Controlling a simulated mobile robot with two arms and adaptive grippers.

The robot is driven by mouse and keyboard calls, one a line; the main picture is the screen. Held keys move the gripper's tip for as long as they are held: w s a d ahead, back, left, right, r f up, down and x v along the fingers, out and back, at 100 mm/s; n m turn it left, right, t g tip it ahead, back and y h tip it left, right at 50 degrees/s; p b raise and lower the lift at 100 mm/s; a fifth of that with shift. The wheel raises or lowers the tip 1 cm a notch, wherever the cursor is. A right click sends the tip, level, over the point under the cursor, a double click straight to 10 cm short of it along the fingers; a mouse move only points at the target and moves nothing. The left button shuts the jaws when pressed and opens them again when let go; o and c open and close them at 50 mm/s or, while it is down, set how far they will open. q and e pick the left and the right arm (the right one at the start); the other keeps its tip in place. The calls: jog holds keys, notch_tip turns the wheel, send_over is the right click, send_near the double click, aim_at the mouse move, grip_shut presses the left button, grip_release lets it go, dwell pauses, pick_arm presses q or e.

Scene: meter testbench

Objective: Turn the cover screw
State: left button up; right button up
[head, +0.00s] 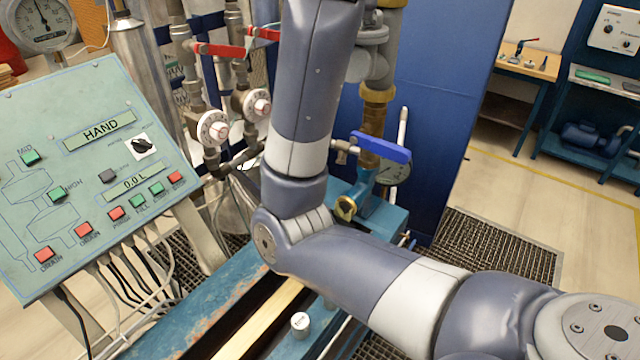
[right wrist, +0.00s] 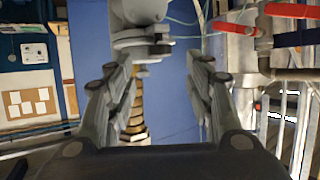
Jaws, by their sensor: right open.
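My right gripper (right wrist: 158,85) is open and empty in the right wrist view, its two fingers apart on either side of the middle. A grey rounded fitting (right wrist: 140,14) with a small clamp-like part below it is at the top of that view, in line with the gap. Whether the gripper touches it cannot be told. I cannot pick out the cover screw for certain in either view. In the head view my right arm crosses the middle and hides part of the pipework; its gripper is out of frame. My left gripper is not in view.
A control panel (head: 70,150) reading HAND stands at left. Pipes with red-handled valves (head: 220,50) and a blue-handled valve (head: 380,147) stand around my arm. A blue bench (head: 190,310) with a small white-topped knob (head: 300,322) is below.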

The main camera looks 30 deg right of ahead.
jog(key=b+v, duration=0.2)
jog(key=v, duration=0.3)
jog(key=w+f+n+g+y, duration=0.1)
jog(key=f+n, duration=0.1)
jog(key=f, duration=1.4)
jog(key=w+a+f+n+y, duration=0.1)
jog(key=w+f+n, duration=0.1)
jog(key=f, duration=1.4)
jog(key=shift+a+f+n+g+y+p, duration=0.25)
jog(key=shift+f+n+g+y+p, duration=0.15)
jog(key=shift+n, duration=0.3)
jog(key=shift+w, duration=0.1)
